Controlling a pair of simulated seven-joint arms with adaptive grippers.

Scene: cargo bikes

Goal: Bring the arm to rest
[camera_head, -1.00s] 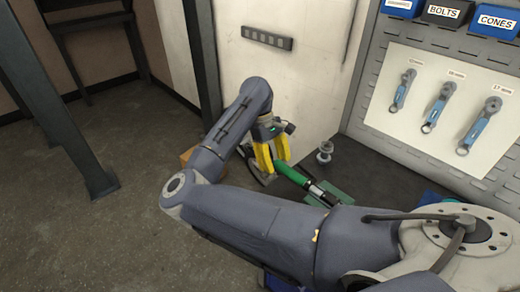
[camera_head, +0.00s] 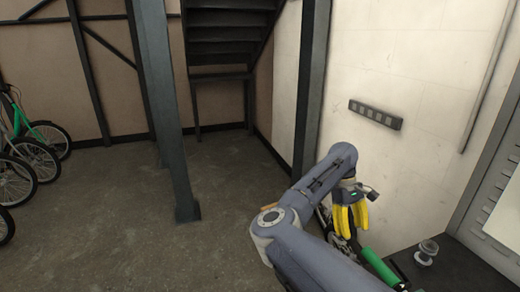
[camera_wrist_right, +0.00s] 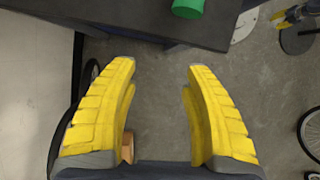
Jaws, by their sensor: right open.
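My right gripper (camera_head: 349,220) has yellow fingers and hangs at the end of my right arm, near the white wall and beside the dark bench.
A dark bench (camera_head: 440,272) carries a small metal spool-like part (camera_head: 427,251). A steel post (camera_head: 168,110) stands left of my arm. Bikes (camera_head: 32,155) stand at the far left. The floor (camera_head: 120,240) between them is clear.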

